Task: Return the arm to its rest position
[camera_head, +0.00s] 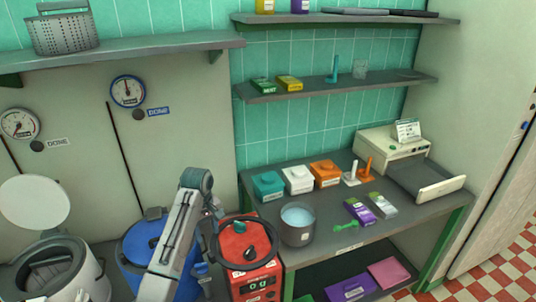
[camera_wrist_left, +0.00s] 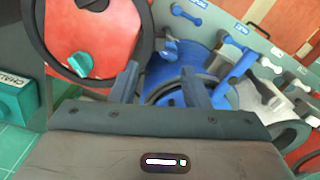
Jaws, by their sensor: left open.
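My left arm (camera_head: 178,235) rises from the bottom of the head view and bends at an elbow in front of the blue vessel. My left gripper (camera_wrist_left: 160,85) is open, with two dark fingers apart and nothing held between them. In the wrist view it hangs between the red unit with a black ring and teal knob (camera_wrist_left: 80,62) and the blue vessel (camera_wrist_left: 185,70). In the head view the gripper is mostly hidden by the arm, beside the red unit (camera_head: 240,242). My right gripper is not in view.
A white vessel (camera_head: 85,258) with a raised lid stands at left, the blue vessel (camera_head: 133,255) beside it. The right-hand table (camera_head: 330,250) holds a grey pot (camera_head: 298,238), several boxes and a tray machine (camera_head: 392,146). Shelves (camera_head: 345,88) line the wall.

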